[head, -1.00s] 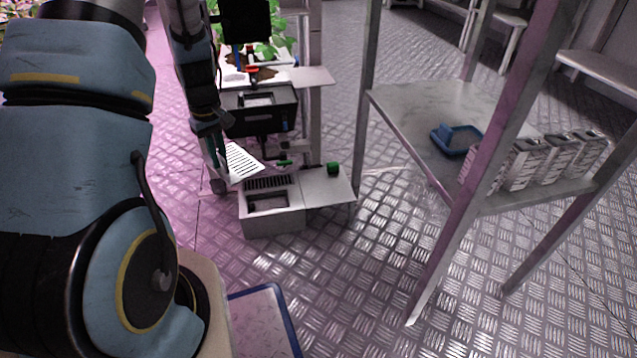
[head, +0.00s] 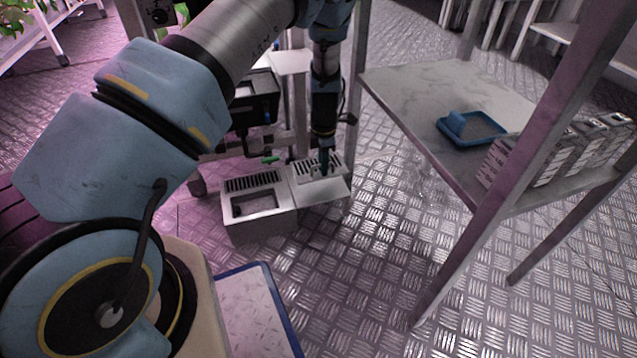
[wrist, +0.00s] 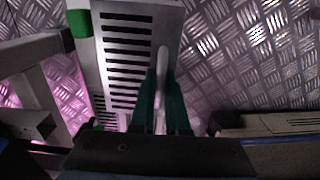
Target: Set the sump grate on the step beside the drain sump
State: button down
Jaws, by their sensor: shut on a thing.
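The sump grate (head: 304,169) is a pale slotted plate, over the step (head: 325,193) to the right of the drain sump (head: 262,228). My gripper (head: 324,173) points down and is shut on the grate's raised handle. In the wrist view, the green fingers (wrist: 161,110) close around the handle (wrist: 163,62), and the slotted grate (wrist: 126,14) lies to their left. The grate looks level and very close to the step; I cannot tell whether it touches. The sump's opening shows uncovered, with a slotted strip behind it.
A green knob (wrist: 78,22) stands beside the grate in the wrist view. A black bin (head: 262,108) is behind the sump. Open tread-plate floor lies in front.

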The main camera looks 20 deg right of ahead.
notch_tip(320, 180, down, 8)
jog(key=b, duration=0.3)
jog(key=shift+f, duration=0.1)
jog(key=shift+f, duration=0.1)
jog(key=c, duration=0.9)
grip_release()
